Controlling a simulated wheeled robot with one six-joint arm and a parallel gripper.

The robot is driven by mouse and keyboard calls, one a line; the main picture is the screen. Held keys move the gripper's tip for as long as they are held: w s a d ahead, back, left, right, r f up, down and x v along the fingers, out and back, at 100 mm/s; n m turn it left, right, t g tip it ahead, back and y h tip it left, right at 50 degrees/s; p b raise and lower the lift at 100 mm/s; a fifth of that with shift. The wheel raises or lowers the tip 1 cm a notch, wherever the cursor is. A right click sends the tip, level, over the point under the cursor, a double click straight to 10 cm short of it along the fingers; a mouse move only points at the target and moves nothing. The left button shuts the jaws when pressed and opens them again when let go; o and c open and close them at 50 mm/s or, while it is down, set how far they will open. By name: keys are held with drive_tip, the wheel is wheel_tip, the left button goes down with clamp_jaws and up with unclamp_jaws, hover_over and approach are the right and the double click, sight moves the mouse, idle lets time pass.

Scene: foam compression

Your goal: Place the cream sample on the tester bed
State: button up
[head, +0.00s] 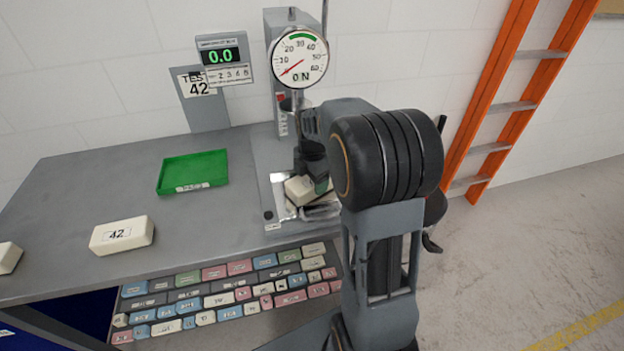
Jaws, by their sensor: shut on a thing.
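A cream block (299,189), which I take to be the cream sample, is at the tester bed (279,190), a bright metal plate on the grey tester. My gripper (316,183) is shut on this block, at its right side. The block is low over the plate, below the tester's dark pressing head; I cannot tell whether it touches the plate. My arm hides the right part of the bed and much of the gripper.
A cream block labelled 42 (122,235) lies on the grey bench (90,185), another (8,257) at the left edge. A green tray (192,171) stands left of the tester. The dial (299,58) points low; the display (222,56) reads 0.0.

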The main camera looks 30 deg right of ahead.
drive_tip(key=shift+f, duration=0.15)
drive_tip(key=shift+f, duration=0.1)
drive_tip(key=o, duration=0.9)
wheel_tip(320, 180, up, 11)
drive_tip(key=shift+f, duration=0.1)
drive_tip(key=s+a+f+m+t, duration=0.2)
drive_tip(key=s+a+m, duration=0.2)
drive_tip(key=s+m, duration=0.4)
drive_tip(key=s+a+f+m+t, duration=0.1)
drive_tip(key=s+a+m, duration=0.4)
drive_tip(key=s+m, duration=0.3)
drive_tip(key=shift+a+f+m+t, duration=0.25)
drive_tip(key=shift+f+m+t, duration=0.15)
drive_tip(key=shift+m, duration=1.7)
drive_tip(key=shift+c, duration=0.4)
